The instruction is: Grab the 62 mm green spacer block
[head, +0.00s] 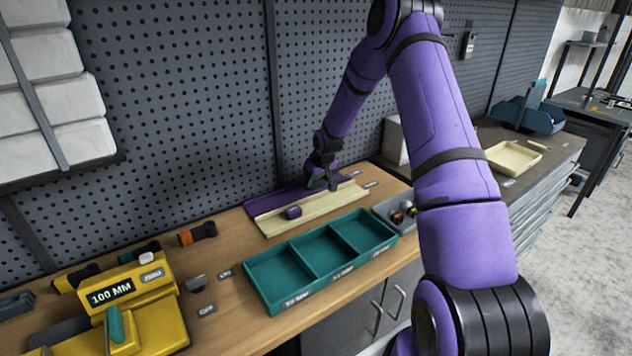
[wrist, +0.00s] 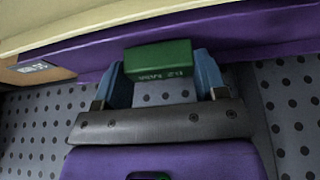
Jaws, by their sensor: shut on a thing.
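The green spacer block (wrist: 158,56) sits between the two blue fingertips of my gripper (wrist: 160,68) in the wrist view. White lettering on its face is upside down and looks like 62 MM. My gripper is shut on it. In the head view my gripper (head: 325,182) is at the back of the bench, over the purple and cream strips by the pegboard. Only a small bit of green shows there, and the arm hides much of the rest. I cannot tell whether the block touches the strip under it.
A teal tray (head: 256,296) with three compartments stands in front. A yellow device reading 100 MM (head: 155,285) is at the left. The pegboard (head: 190,120) rises close behind my gripper.

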